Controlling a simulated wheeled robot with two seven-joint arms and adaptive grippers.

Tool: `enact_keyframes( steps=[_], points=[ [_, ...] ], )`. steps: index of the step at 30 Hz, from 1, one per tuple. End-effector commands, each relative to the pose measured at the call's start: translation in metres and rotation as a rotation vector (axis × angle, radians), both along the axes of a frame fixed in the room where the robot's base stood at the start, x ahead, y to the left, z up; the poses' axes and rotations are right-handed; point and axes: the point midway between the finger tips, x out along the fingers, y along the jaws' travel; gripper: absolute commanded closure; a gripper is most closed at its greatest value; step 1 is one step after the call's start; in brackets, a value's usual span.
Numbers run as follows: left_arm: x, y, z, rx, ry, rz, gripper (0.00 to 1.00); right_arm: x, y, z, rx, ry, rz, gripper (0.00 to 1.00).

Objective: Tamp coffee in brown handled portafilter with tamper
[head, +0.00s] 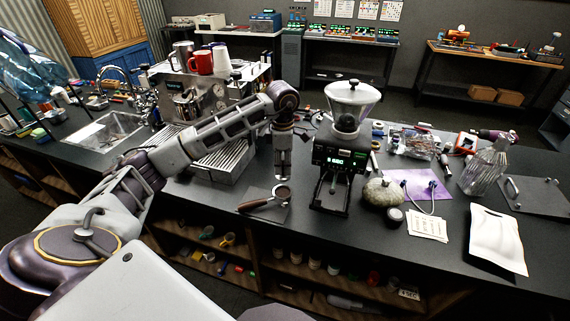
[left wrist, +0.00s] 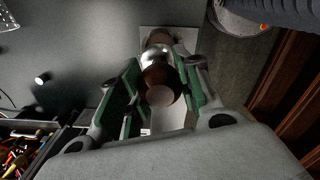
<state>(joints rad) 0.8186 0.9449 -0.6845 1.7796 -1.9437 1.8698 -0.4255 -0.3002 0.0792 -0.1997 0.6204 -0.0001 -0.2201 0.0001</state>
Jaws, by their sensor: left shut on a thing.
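My left gripper (head: 283,174) points down just above the portafilter. It is shut on the tamper, whose brown rounded handle (left wrist: 160,85) sits between the green finger pads in the left wrist view, with a shiny metal part (left wrist: 156,56) beyond it. The brown handled portafilter (head: 265,201) lies on a small grey mat (head: 272,213) at the counter's front, its handle toward the lower left and its basket directly below the gripper. The tamper's underside and its gap to the basket are hard to make out. My right gripper is not in view.
A coffee grinder (head: 337,165) stands close to the right of the gripper. The espresso machine (head: 205,97) is behind my left arm. Farther right are a stone (head: 382,191), a round black object (head: 395,214), paper cards (head: 427,226) and a white bag (head: 497,240).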

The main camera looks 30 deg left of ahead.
Motion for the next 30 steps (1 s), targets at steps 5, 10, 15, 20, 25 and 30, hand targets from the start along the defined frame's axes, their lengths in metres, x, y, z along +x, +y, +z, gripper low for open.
enact_keyframes(
  steps=[5,10,15,20,25,30],
  points=[
    [-0.001,0.0,0.0,-0.001,-0.001,0.03,1.0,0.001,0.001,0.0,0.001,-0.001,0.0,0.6],
    [-0.001,0.0,0.0,-0.001,-0.001,0.04,1.0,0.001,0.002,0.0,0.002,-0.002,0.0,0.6],
    [-0.001,0.0,0.001,0.0,-0.002,0.039,1.0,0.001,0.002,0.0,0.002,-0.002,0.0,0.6],
    [-0.001,0.0,0.0,-0.001,-0.001,0.039,1.0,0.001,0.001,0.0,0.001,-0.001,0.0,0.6],
    [-0.001,0.0,-0.004,-0.001,-0.001,0.039,1.0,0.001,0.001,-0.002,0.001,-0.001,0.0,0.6],
    [-0.001,0.0,-0.012,-0.001,0.0,0.039,1.0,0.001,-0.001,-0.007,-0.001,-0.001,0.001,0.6]
  ],
)
